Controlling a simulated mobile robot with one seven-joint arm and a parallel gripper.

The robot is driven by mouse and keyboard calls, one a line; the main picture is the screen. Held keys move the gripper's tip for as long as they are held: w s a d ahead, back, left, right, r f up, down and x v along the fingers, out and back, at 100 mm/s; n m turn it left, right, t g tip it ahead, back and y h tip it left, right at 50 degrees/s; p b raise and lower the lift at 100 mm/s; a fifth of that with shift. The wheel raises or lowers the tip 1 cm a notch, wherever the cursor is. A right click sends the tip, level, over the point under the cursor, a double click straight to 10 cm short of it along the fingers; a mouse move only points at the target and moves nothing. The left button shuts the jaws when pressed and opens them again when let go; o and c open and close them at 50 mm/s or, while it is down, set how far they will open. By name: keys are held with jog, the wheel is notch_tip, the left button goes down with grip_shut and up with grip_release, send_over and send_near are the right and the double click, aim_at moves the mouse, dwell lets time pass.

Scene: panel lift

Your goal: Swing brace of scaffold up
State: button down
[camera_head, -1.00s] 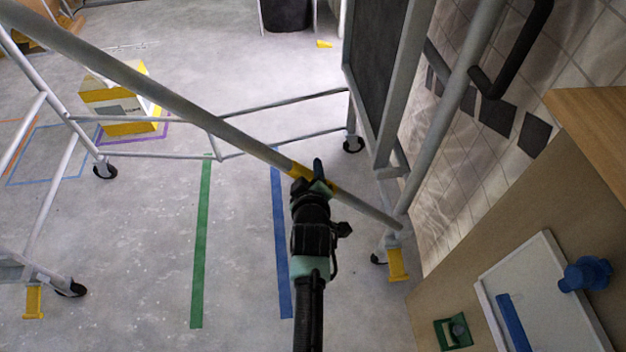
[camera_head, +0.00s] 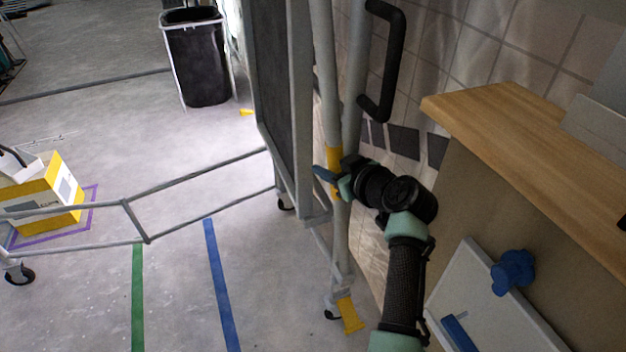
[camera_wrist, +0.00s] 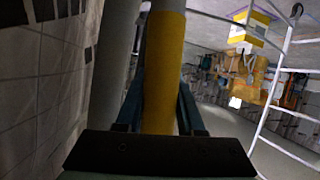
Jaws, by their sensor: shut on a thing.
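The scaffold's brace (camera_head: 325,75) is a grey tube with a yellow band. In the head view it stands nearly upright, close beside the scaffold's right upright post (camera_head: 355,90). My gripper (camera_head: 337,181) is shut on the brace at the yellow band (camera_head: 333,156). In the wrist view the yellow band (camera_wrist: 163,70) passes between my two fingers, with the grey post (camera_wrist: 115,60) just left of it. The brace's lower end is near the post's foot, by a yellow tab (camera_head: 350,314). Its top runs out of the head view.
A dark panel (camera_head: 270,90) stands just left of the brace. A black handle (camera_head: 392,60) is on the tiled wall side. A wooden-topped cabinet (camera_head: 510,130) is close on the right. A yellow-white box (camera_head: 45,195) and black bin (camera_head: 197,60) stand on the floor, left.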

jog(key=shift+d, duration=0.2)
jog(key=c, duration=0.5)
grip_release()
jog(key=shift+w, duration=0.1)
